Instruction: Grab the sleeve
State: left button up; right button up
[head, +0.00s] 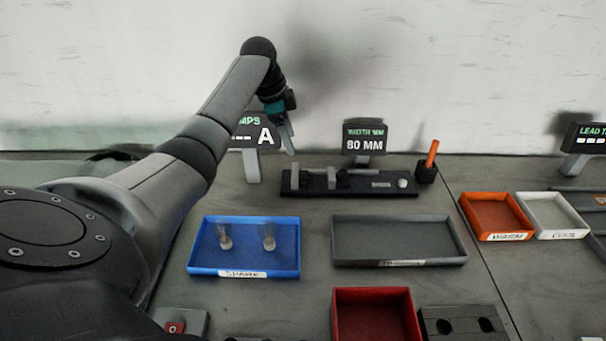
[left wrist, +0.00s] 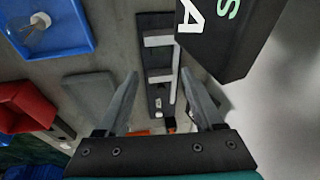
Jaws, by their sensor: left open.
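No part is labelled as the sleeve. Two clear cup-shaped pieces with pale tips (head: 225,236) (head: 268,236) stand in the blue tray (head: 205,270); one piece also shows in the left wrist view (left wrist: 40,20). A black gauge fixture (head: 350,190) with grey upright blocks lies at the back of the table. My left gripper (head: 287,140) is open and empty above the fixture's left end, pointing down. In the left wrist view its fingers (left wrist: 159,72) frame the fixture (left wrist: 158,60) below, with nothing between them. My right gripper is not in view.
Sign A (head: 247,130) stands close to my left gripper. The 80 MM sign (head: 364,137) is behind the fixture. A grey tray (head: 400,263) is empty. A red tray (head: 340,315), a black two-hole block (head: 465,312), and an orange tray (head: 497,236) and white tray (head: 575,234) lie around.

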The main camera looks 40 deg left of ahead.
pick_arm(q)
jog(key=b, duration=0.2)
send_over(303, 175)
jog(key=s, duration=0.2)
jog(key=f, duration=0.7)
jog(key=shift+a, duration=0.25)
jog(key=shift+w+f, duration=0.15)
jog(key=shift+f, duration=0.1)
jog(key=shift+w+f, duration=0.1)
jog(key=shift+f, duration=0.3)
jog(key=b+x, duration=0.2)
jog(key=x, duration=0.1)
jog(key=shift+f, duration=0.2)
jog(key=shift+w+f, duration=0.25)
jog(key=shift+f, duration=0.25)
jog(key=c, duration=0.6)
grip_shut()
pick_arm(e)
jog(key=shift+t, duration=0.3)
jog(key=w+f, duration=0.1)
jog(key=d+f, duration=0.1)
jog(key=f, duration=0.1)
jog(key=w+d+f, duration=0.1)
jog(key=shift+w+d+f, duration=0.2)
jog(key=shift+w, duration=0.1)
pick_arm(q)
jog(key=shift+r, duration=0.1)
